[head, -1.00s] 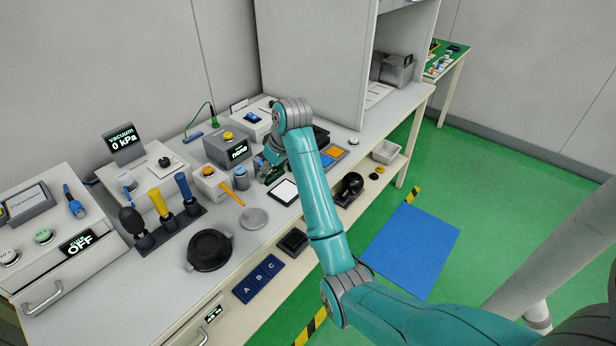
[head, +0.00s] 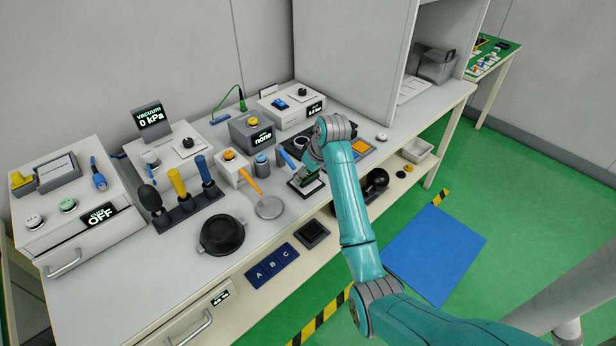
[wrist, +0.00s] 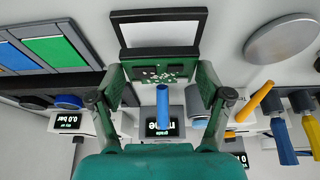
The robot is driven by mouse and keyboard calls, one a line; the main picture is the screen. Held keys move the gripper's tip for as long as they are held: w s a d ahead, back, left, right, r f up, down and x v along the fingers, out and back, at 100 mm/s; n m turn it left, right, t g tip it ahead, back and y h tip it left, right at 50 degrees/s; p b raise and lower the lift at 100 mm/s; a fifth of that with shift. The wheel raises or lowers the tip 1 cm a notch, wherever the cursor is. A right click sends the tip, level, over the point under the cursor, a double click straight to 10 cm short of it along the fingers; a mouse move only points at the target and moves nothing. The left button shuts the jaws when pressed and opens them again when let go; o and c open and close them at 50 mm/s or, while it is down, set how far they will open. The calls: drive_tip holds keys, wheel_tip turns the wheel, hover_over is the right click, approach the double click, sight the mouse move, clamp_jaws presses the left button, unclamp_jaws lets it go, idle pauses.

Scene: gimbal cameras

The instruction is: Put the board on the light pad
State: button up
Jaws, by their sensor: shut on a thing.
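The green board (wrist: 160,70), with small pale parts on it, is held between the two fingers of my gripper (wrist: 158,78) in the wrist view. In the head view my gripper (head: 306,177) is at the light pad and partly hides it. The light pad (wrist: 161,34) is a pale rectangle with a black frame, just above the board in the wrist view. The board's far edge overlaps the pad's near frame in that view; I cannot tell the height between them. In the head view only a strip of the pad (head: 312,190) shows.
A round grey plate (head: 269,207) lies left of the pad, with an orange-handled tool by it. A grey box reading "none" (head: 252,132) stands behind. A black round dish (head: 222,235) is at the front left.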

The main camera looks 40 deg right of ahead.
drive_tip(key=shift+f, duration=0.7)
drive_tip(key=o, duration=1.1)
drive_tip(key=shift+f, duration=0.15)
drive_tip(key=shift+c, duration=0.2)
